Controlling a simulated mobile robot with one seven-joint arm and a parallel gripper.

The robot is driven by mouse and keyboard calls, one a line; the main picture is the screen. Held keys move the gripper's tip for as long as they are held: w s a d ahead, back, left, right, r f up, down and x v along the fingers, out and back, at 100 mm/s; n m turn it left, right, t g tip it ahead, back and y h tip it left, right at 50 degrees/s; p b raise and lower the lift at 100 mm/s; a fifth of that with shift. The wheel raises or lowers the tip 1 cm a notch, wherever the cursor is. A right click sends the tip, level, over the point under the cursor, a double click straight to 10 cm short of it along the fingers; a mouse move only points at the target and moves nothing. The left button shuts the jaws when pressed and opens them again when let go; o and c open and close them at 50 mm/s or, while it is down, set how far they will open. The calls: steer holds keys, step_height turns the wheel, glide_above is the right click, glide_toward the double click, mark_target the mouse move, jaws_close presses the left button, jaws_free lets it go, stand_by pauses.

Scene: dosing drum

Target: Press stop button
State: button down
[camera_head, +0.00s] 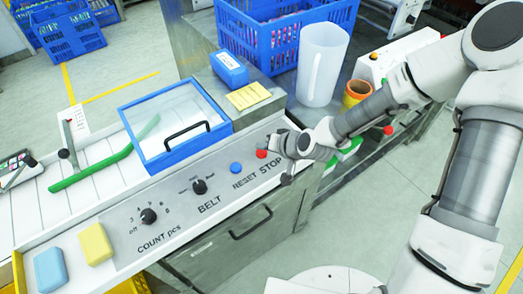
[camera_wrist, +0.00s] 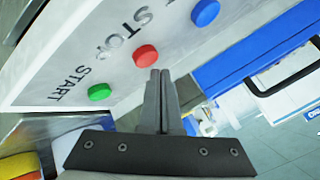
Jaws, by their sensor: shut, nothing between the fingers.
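The red stop button (camera_head: 261,154) sits on the grey control panel beside the word STOP. It also shows in the wrist view (camera_wrist: 146,55), next to the STOP lettering. My gripper (camera_head: 274,146) is shut and empty, with its tips close to the stop button. In the wrist view my gripper's closed fingertips (camera_wrist: 160,74) appear right at the lower edge of the red button; I cannot tell whether they touch it.
A blue button (camera_head: 236,168) is left of the stop button. A green START button (camera_wrist: 99,92) is on its other side; my gripper hides it in the head view. A blue-framed clear lid (camera_head: 150,160) stands behind the panel, with a blue crate (camera_head: 285,40) farther back.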

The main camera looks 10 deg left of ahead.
mark_target(264, 155)
step_height(264, 155, up, 5)
steer(key=p, duration=0.3)
steer(key=shift+p, duration=0.4)
stand_by(0.5)
